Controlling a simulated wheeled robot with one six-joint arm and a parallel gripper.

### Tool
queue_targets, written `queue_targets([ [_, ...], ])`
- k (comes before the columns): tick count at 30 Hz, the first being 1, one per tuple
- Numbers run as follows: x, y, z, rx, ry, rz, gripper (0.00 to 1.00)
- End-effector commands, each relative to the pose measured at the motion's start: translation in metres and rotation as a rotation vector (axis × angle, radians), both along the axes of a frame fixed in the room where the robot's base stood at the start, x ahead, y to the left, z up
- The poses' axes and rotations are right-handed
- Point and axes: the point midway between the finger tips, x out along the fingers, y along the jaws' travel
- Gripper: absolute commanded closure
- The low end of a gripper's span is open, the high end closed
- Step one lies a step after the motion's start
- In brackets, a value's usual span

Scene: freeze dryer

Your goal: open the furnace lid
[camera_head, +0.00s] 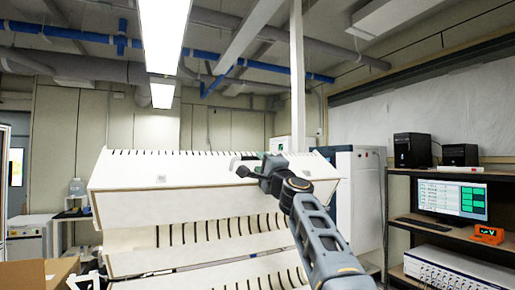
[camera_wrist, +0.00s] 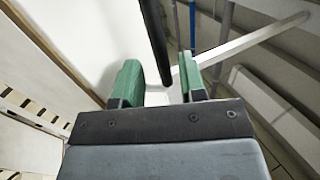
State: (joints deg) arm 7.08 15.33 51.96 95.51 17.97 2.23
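A large white furnace body (camera_head: 200,255) with rows of dark slots fills the lower middle of the head view. Its white upper section, which looks like the lid (camera_head: 140,172), sits above a gap showing dark curved strips inside. My gripper (camera_head: 248,164) is at the upper front of this lid, right of its middle. In the wrist view my gripper (camera_wrist: 160,82) has two green-padded fingers spread apart. A dark bar (camera_wrist: 154,40), perhaps a handle, runs into the space between the fingers, with gaps visible beside it. Whether it touches either pad is unclear.
A shelf at right holds a monitor (camera_head: 453,199), dark boxes (camera_head: 412,150) and a white instrument (camera_head: 455,272). A tall white cabinet (camera_head: 358,200) stands behind my arm. A cardboard box (camera_head: 40,273) is at lower left. Open space lies above the lid.

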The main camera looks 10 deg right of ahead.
Motion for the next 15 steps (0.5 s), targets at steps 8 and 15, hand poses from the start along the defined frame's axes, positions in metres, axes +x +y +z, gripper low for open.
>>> queue_targets([
  [8, 0.027, 0.007, 0.014, 0.0, 0.001, 0.002, 0.62],
  [15, 0.033, 0.008, 0.014, -0.001, 0.001, 0.002, 0.62],
])
